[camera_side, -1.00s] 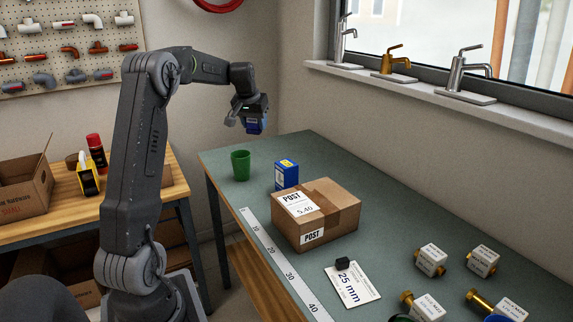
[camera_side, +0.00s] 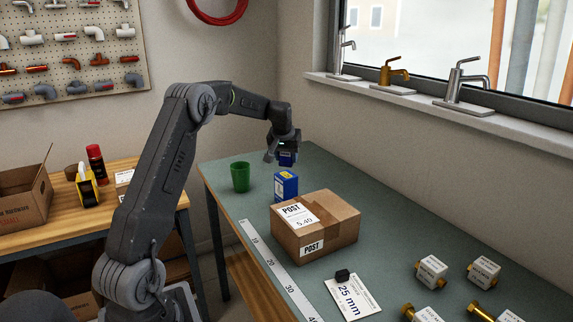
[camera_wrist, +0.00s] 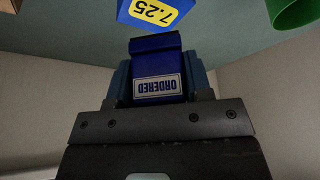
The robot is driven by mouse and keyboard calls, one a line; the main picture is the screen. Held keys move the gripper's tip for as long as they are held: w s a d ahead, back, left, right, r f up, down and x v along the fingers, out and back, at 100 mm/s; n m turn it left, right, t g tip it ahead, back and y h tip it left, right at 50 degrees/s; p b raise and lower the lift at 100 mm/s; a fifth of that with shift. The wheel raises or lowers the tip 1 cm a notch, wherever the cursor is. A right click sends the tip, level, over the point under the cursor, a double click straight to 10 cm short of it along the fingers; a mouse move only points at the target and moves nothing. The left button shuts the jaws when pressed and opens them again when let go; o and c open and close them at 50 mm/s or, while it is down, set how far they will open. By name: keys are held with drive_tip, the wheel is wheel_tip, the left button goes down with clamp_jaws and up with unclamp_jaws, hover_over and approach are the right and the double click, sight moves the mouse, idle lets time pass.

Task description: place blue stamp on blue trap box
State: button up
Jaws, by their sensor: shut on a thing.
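My gripper (camera_side: 283,157) is shut on the blue stamp (camera_wrist: 157,72), whose label reads ORDERED upside down in the wrist view. The stamp also shows as a small blue patch in the side view (camera_side: 287,160). The blue trap box (camera_side: 286,188) stands upright on the green bench, with a yellow label on its top; the wrist view shows its edge and the 7.25 label (camera_wrist: 150,12). The stamp is held above the box in the side view, with a gap between them. The stamp's underside is hidden.
A green cup (camera_side: 240,177) stands left of the blue box. A brown parcel (camera_side: 335,232) sits close in front of it. A long ruler (camera_side: 272,262), a 25 mm card (camera_side: 352,299) and several brass fittings lie nearer. The bench behind the box is clear.

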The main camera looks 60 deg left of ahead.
sight(286, 161)
drive_tip(key=shift+f, duration=1.5)
drive_tip(key=shift+f, duration=0.2)
drive_tip(key=o, duration=0.9)
